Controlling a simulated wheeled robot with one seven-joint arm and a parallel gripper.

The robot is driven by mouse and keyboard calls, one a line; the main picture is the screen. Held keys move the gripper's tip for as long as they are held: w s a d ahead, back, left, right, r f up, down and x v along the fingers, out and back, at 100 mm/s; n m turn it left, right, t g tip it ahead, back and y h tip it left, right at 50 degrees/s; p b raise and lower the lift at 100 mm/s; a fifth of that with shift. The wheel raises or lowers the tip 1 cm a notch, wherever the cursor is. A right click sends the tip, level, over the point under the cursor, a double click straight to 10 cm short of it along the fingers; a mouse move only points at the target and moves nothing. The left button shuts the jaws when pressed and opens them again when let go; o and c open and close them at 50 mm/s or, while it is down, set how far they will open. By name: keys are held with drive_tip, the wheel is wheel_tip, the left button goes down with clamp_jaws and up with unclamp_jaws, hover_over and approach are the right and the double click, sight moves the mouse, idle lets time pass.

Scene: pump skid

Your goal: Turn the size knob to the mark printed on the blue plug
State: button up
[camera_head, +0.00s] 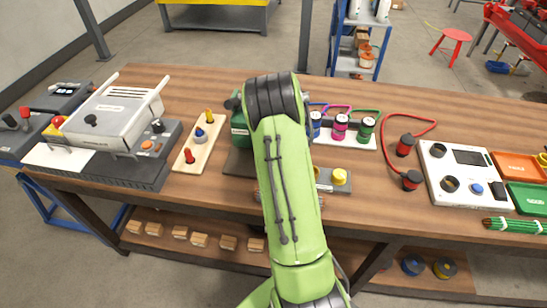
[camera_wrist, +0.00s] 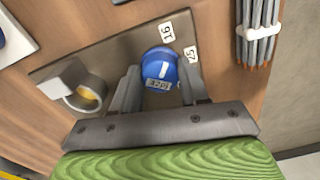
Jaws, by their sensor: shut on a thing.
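In the wrist view my gripper (camera_wrist: 158,88) is shut on a blue round-topped piece (camera_wrist: 160,62), with one finger on each side. The piece has a small pale window or label with dark characters too small to read. I cannot tell whether it is the size knob or a plug. White tags, one reading 16 (camera_wrist: 167,32) and one possibly 57 (camera_wrist: 191,54), lie beside it on a grey-brown plate (camera_wrist: 110,50). In the head view my arm hides the gripper and this piece. A blue cylinder (camera_head: 315,126) with a cable stands partly behind my arm.
A grey bracket with a ring (camera_wrist: 82,92) stands left of the gripper. A tied bundle of grey rods (camera_wrist: 258,40) lies at the upper right. A pink cylinder (camera_head: 340,128), a white panel (camera_head: 465,175) and a wooden peg board (camera_head: 200,145) stand on the workbench (camera_head: 220,90).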

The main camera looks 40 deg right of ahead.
drive_tip(key=shift+n, duration=0.7)
drive_tip(key=o, duration=1.1)
drive_tip(key=shift+c, duration=0.2)
drive_tip(key=shift+r, duration=0.1)
wheel_tip(320, 180, up, 16)
drive_tip(key=p, duration=0.4)
drive_tip(key=shift+d+f, duration=0.15)
drive_tip(key=shift+f, duration=0.05)
drive_tip(key=shift+w, duration=0.15)
